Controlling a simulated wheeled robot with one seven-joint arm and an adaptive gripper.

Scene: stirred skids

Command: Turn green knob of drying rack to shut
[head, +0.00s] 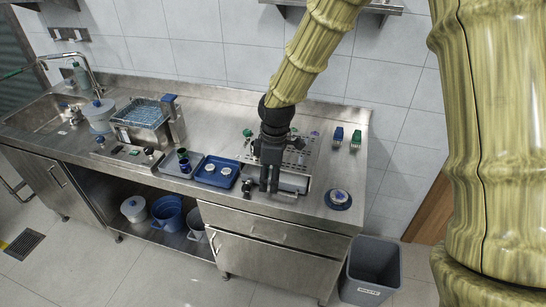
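A perforated metal rack panel (310,152) lies on the right part of the steel counter, partly hidden behind my gripper. A small green knob-like piece (247,132) shows at its back left, and another small green spot (294,130) shows at its back, right of my wrist. I cannot tell which is the rack's green knob, or how it is turned. My gripper (268,189) points down over the front of the panel, near a metal cylinder (290,183). Its dark fingers look close together, but any gap is too small to judge. I see nothing clearly held.
A blue tray (216,181) with two round pieces is left of my gripper. A dark blue disc (338,205) lies front right; blue (338,133) and green (355,137) handled items stand at back right. A wire basket (143,112) and sink (48,115) are further left. The grey bin (371,274) stands on the floor.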

